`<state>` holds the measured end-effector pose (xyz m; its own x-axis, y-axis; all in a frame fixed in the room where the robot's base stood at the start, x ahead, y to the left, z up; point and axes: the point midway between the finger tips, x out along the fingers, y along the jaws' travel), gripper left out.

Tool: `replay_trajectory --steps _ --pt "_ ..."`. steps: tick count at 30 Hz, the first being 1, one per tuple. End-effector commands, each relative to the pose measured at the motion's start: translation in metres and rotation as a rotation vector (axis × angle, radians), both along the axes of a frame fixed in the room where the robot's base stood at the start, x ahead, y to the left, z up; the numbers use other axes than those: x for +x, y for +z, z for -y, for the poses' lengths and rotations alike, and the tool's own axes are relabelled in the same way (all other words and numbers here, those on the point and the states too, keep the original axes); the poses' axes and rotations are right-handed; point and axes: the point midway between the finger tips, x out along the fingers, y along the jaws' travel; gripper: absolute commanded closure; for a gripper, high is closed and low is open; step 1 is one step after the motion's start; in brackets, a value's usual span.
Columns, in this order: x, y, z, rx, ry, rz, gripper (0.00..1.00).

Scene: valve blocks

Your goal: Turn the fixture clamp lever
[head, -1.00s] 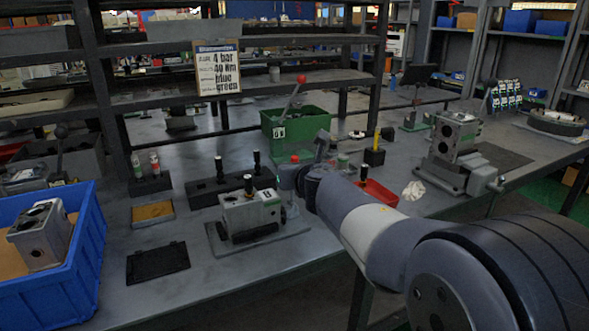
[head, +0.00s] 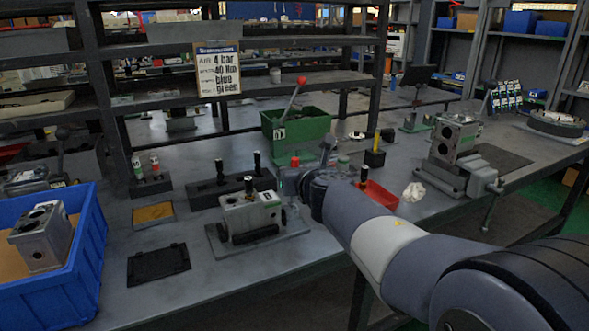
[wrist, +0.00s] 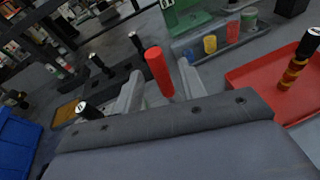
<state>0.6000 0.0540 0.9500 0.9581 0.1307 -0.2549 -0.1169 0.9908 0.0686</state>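A red cylindrical grip (wrist: 159,72), which looks like the handle of the fixture clamp lever, stands tilted between my gripper's fingers in the wrist view. Its red top (head: 295,161) also shows in the head view, just behind my wrist. My gripper (wrist: 160,88) is open, one grey finger on each side of the red grip, with visible gaps. The lower end of the grip is hidden behind the gripper body. A grey valve block (head: 250,212) sits on a flat plate left of my gripper in the head view.
A red tray (head: 378,195) with a black-topped tool lies right of my wrist. A black rack (head: 225,190) with upright tools is to the left. A second block fixture (head: 455,150) stands at right.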

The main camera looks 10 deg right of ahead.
Motion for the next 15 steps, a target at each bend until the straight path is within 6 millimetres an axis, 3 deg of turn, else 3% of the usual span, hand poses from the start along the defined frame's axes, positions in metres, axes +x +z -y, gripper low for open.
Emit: replay_trajectory --steps 9,15 --pt "-0.055 0.017 0.007 0.0 0.0 0.001 0.61" --pt "-0.073 0.021 0.01 0.0 0.0 0.0 0.61"
